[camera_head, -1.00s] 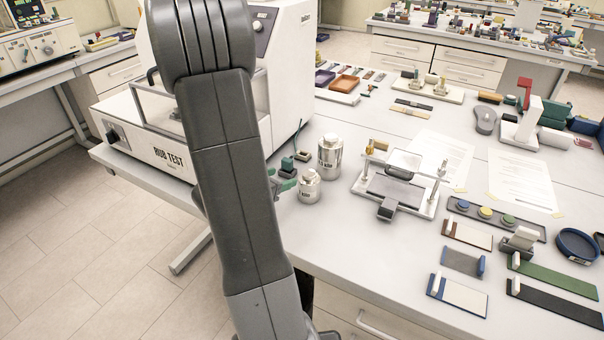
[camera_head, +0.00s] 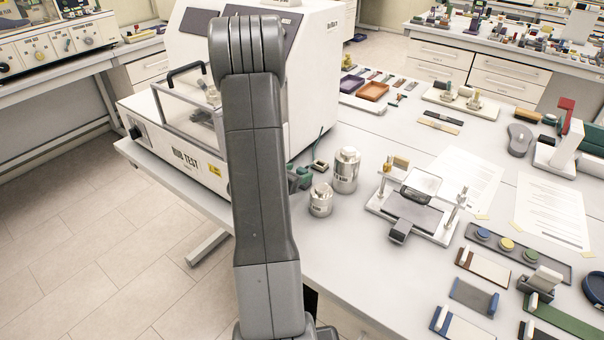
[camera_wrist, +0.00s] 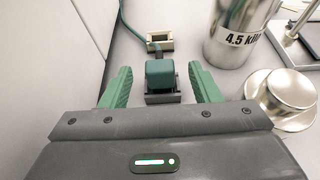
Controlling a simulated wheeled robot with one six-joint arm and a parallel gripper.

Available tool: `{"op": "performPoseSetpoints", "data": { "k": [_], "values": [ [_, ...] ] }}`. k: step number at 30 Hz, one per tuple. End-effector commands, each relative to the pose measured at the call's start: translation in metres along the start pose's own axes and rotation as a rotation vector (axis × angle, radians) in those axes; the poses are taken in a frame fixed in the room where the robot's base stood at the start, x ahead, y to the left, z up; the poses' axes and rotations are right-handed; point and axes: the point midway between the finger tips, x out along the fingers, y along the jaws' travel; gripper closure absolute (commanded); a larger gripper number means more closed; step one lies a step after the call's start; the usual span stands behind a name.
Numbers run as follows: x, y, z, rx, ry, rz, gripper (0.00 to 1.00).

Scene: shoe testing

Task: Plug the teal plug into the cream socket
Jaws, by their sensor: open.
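The teal plug (camera_wrist: 159,75) sits in a small dark holder (camera_wrist: 162,97) in the wrist view, with a teal cable running up and left from it. The cream socket (camera_wrist: 160,40), a small cream-rimmed block with a dark opening, stands just beyond the plug; the cable passes beside it. My gripper (camera_wrist: 160,82) is open, with one green finger on each side of the plug and gaps on both sides. In the head view the socket (camera_head: 320,167) shows beside the metal canisters. My arm hides part of the plug area there.
A large metal canister (camera_wrist: 240,30) marked 4.5 stands right of the socket, and a smaller one (camera_wrist: 284,95) stands close right of my gripper. The rub test machine (camera_head: 190,155) stands on the left. A metal fixture (camera_head: 415,208) lies further right.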

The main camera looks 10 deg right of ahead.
Motion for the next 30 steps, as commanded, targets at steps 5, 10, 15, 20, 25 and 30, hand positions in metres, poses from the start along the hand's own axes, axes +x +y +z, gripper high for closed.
{"op": "performPoseSetpoints", "data": {
  "k": [5,10,15,20,25,30],
  "values": [
    [0.022,0.0,0.003,-0.001,0.001,-0.002,0.44],
    [0.032,0.0,0.002,0.0,0.0,0.001,0.44],
    [0.032,0.001,0.001,0.0,0.0,0.001,0.44],
    [0.032,0.001,0.001,0.0,0.0,0.001,0.67],
    [0.032,0.001,0.001,0.0,0.0,0.001,0.92],
    [0.032,0.001,0.002,0.0,-0.001,0.001,0.92]
  ]
}}
